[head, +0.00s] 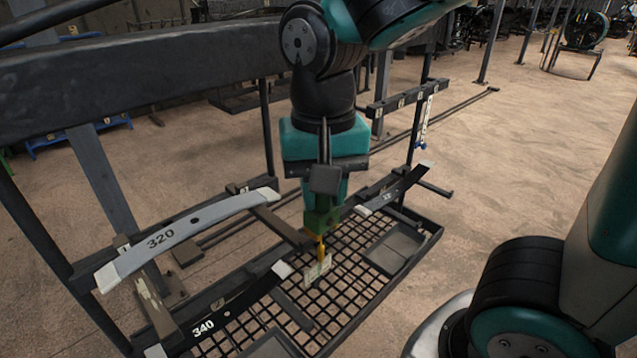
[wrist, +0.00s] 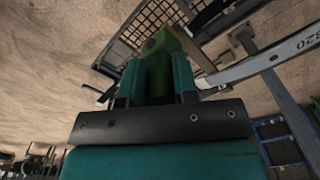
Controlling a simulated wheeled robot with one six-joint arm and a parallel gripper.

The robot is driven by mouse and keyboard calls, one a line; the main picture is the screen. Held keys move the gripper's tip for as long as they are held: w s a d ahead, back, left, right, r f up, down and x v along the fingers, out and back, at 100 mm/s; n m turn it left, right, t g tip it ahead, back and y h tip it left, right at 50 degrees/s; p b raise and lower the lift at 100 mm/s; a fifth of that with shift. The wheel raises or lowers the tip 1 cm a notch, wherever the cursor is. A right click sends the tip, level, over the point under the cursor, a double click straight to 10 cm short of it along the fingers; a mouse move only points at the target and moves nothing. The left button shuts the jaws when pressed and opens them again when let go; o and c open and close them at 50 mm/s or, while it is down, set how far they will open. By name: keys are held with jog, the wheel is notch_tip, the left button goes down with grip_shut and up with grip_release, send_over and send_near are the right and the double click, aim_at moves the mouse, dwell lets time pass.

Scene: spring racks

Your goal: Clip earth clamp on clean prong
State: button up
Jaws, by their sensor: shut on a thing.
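My gripper (head: 322,200) points down over the mesh tray in the head view. It is shut on a green clamp (head: 321,219), which I take to be the earth clamp. A yellow strip hangs below it, near a pale tag. In the wrist view the green clamp (wrist: 163,45) sticks out beyond my gripper's two teal fingers (wrist: 158,82). A dark brown prong (head: 283,228) lies just left of the clamp. Another prong (head: 153,303) at the left has a pale, worn patch. I cannot tell which prong is the clean one, or whether the clamp touches any.
A grey leaf spring marked 320 (head: 185,232) rests across the rack at the left. A dark spring marked 340 (head: 232,305) lies lower, in front. Another dark spring (head: 396,188) sits to the right. The mesh tray (head: 438,232) lies below. Open floor (head: 520,170) is at the right.

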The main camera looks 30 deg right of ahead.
jog(key=shift+s+a+r, duration=0.1)
jog(key=shift+s+a, duration=0.05)
jog(key=shift+s, duration=0.25)
jog(key=shift+w+a+f+b, duration=0.1)
jog(key=shift+w+a+f, duration=0.2)
jog(key=shift+w+f, duration=0.9)
jog(key=shift+w+a+f+b, duration=0.15)
jog(key=shift+w+a+f, duration=0.15)
jog(key=shift+w, duration=1.8)
jog(key=shift+w+a+f+b, duration=0.1)
jog(key=shift+w+a+f, duration=0.45)
jog(key=shift+w, duration=1.1)
jog(key=shift+d+f, duration=0.15)
jog(key=shift+f, duration=0.8)
jog(key=o, duration=0.9)
